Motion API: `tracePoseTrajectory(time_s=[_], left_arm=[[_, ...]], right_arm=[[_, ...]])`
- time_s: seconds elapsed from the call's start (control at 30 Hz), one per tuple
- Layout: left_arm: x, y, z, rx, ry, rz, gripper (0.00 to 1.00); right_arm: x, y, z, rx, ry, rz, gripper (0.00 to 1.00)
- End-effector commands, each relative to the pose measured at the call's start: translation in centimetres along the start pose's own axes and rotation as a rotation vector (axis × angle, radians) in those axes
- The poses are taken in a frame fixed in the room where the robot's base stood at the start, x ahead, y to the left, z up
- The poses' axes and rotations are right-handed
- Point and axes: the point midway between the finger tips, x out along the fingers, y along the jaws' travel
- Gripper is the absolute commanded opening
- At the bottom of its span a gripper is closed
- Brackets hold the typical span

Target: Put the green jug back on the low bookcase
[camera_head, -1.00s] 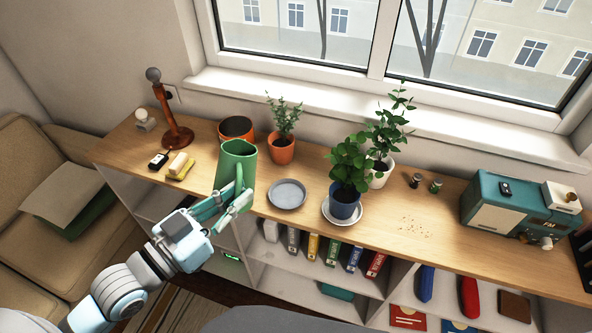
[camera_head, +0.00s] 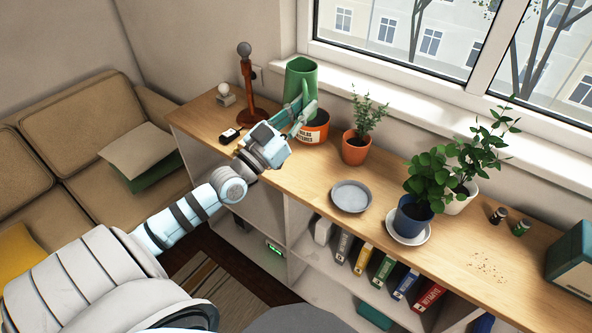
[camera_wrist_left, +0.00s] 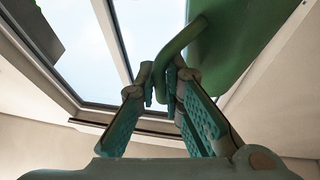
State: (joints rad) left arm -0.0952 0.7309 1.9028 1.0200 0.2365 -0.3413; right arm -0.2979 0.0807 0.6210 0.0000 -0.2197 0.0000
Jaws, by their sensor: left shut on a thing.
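The green jug (camera_head: 300,76) is in my left gripper (camera_head: 303,112), upright, over or beside the orange-rimmed pot (camera_head: 317,132) near the far left of the low bookcase (camera_head: 290,190). In the left wrist view the fingers (camera_wrist_left: 163,84) are shut on the jug's curved handle (camera_wrist_left: 183,38), with the jug's green body (camera_wrist_left: 228,45) at upper right. The jug's base is hidden behind the gripper and pot, so I cannot tell whether it touches anything. My right gripper is not in view.
A wooden lamp (camera_head: 247,85) and a small white object (camera_head: 225,95) stand left of the jug. A terracotta plant pot (camera_head: 356,148), a grey plate (camera_head: 351,196) and a blue plant pot (camera_head: 411,217) stand to the right. Bare wood lies around the plate. The window (camera_head: 410,45) is behind.

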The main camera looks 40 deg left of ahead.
Motion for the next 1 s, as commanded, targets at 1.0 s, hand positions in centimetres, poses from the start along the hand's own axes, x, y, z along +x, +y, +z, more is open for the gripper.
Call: tracePoseTrajectory(time_s=[1.0], left_arm=[[-7.1,-0.5,18.7,0.012,0.022,-0.030,0.00]], right_arm=[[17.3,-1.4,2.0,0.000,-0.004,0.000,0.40]])
